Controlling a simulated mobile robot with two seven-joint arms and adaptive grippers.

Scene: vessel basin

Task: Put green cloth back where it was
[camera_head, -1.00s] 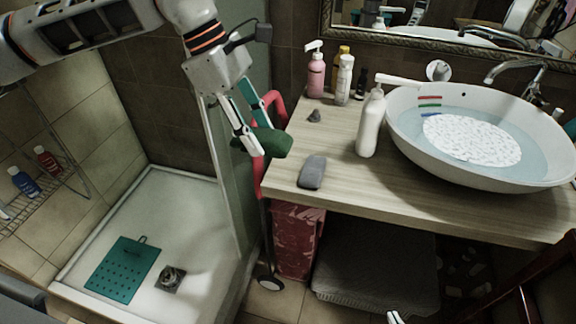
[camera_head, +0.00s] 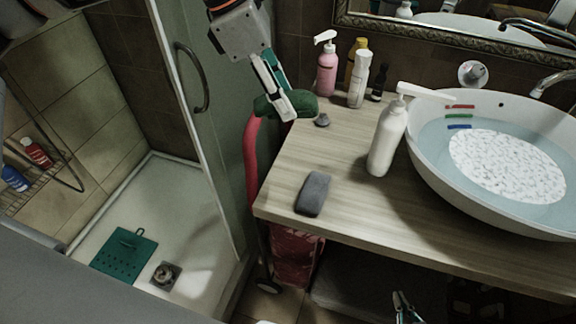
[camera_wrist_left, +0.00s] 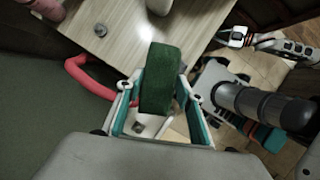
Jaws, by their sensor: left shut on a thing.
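The green cloth (camera_head: 304,103) is a dark green folded piece, held in the air by the left edge of the counter. My left gripper (camera_head: 283,104) is shut on it from above, with cloth showing on both sides of the fingers. In the left wrist view the cloth (camera_wrist_left: 160,72) stands between my left fingers, with the counter beyond it. My right gripper (camera_head: 404,306) shows small at the bottom edge of the head view, far from the cloth; its opening is unclear.
Below the cloth is a red curved rail (camera_head: 251,160) beside the shower glass. The wooden counter (camera_head: 335,160) holds a grey block (camera_head: 313,193), a small dark stone (camera_head: 322,120), a white pump bottle (camera_head: 387,137), a pink bottle (camera_head: 327,70) and the basin (camera_head: 425,165).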

